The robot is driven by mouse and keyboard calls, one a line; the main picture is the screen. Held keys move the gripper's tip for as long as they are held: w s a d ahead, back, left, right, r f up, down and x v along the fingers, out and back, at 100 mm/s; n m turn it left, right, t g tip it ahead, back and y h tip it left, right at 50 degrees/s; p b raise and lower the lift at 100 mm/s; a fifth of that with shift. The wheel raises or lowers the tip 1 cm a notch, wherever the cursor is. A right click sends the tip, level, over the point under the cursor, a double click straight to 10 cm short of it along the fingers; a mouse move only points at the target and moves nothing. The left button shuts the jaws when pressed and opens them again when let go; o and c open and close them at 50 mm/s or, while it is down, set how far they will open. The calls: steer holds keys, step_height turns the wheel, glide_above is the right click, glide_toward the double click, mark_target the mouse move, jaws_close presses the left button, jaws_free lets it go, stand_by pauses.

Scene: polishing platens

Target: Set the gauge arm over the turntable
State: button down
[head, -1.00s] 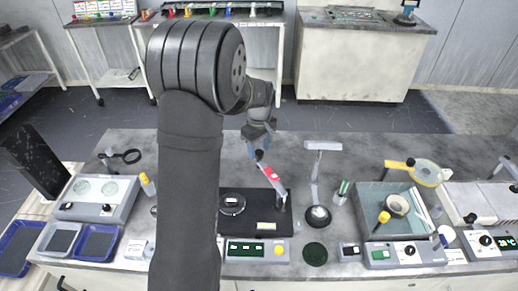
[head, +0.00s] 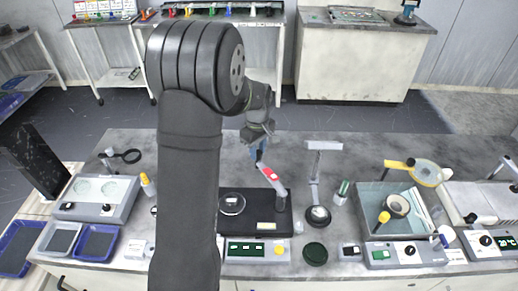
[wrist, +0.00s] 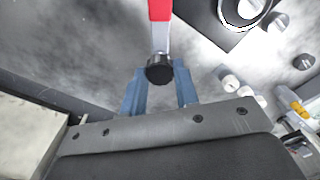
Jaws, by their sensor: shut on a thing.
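The gauge arm (head: 269,173), grey with a red section, slants back and left from its post at the right of a black base (head: 265,222). Its free end reaches past the base's back edge. The turntable (head: 232,204), a round disc, sits on the left of that base, apart from the arm; my own arm stands close at its left. My gripper (head: 257,152) is at the arm's free end. In the wrist view, the blue fingers of my gripper (wrist: 160,88) are shut on the arm's black knob (wrist: 160,69). The turntable shows partly at the top (wrist: 243,12).
A lamp-like stand (head: 318,180) stands right of the base, with a green-capped bottle (head: 343,190) beyond it. A control box (head: 256,250) lies in front. A grey tray unit (head: 395,212) is farther right. The bench behind the base is mostly clear.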

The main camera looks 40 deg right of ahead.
steer(key=shift+w+a+n, duration=0.15)
steer(key=shift+a+n, duration=0.35)
steer(key=shift+a, duration=0.2)
steer(key=s+a+n, duration=0.4)
steer(key=a+n, duration=0.6)
steer(key=a, duration=0.2)
steer(key=shift+s+a+n, duration=0.15)
steer(key=shift+n, duration=0.25)
steer(key=c, duration=1.1)
jaws_free()
steer(key=shift+s, duration=0.1)
steer(key=shift+r, duration=0.15)
